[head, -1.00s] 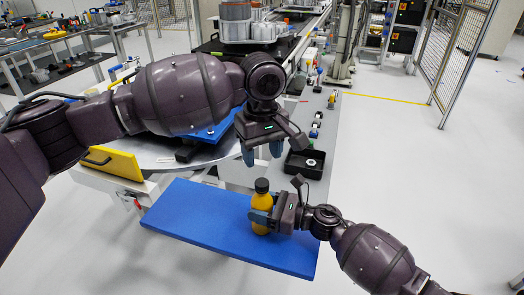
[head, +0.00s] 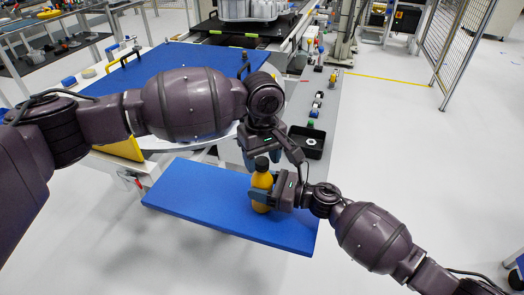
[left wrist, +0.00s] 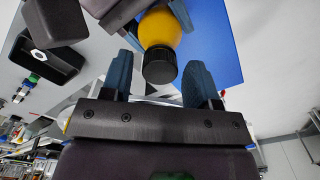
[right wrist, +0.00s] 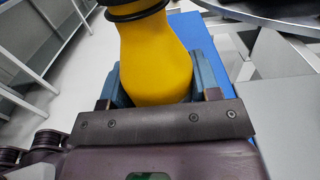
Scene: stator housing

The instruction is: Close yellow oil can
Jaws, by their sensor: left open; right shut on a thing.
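The yellow oil can (head: 262,182) is upright above the blue board, with its black cap (head: 261,163) on top. My right gripper (head: 268,192) is shut on its body from the right; the can's yellow body also fills the right wrist view (right wrist: 155,62). My left gripper (head: 262,160) is open and points down over the can's top. In the left wrist view the black cap (left wrist: 160,65) lies between the two blue fingers of my left gripper (left wrist: 160,85), with a gap on each side. I cannot tell whether the cap is fully seated.
The blue board (head: 215,208) has bare room left of the can. A black tray (head: 306,140) with a ring-shaped part stands just behind the grippers on a grey bench (head: 335,115). A yellow panel (head: 125,149) stands at the left.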

